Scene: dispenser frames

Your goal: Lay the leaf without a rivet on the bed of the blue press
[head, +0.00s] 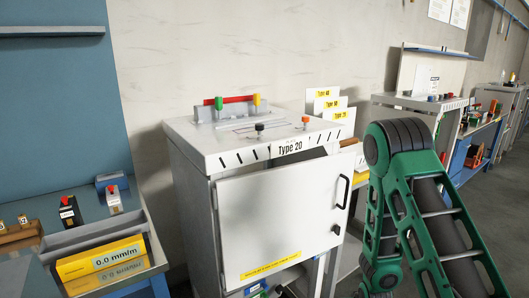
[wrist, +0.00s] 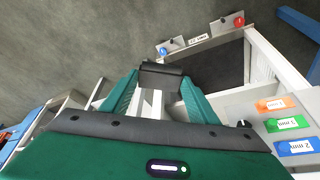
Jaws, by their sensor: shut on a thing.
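In the wrist view my gripper (wrist: 161,82) has its green fingers closing in on a dark bar-like thing (wrist: 161,68) at their tips. I cannot tell what this thing is or whether it has a rivet. White strips show between the fingers. In the head view only my green arm shows, at the right, and my gripper is out of sight. I cannot make out a leaf or a press with certainty. A blue knob (wrist: 219,30) and a red knob (wrist: 239,21) stand by small plates at the far side of a pale frame with a dark opening.
A white cabinet (head: 265,225) marked Type 20 has its door with a black handle (head: 342,191) slightly ajar. Orange (wrist: 276,103), green (wrist: 287,123) and blue (wrist: 298,147) tags lie on a pale surface at the right. A yellow box (head: 105,262) stands lower left.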

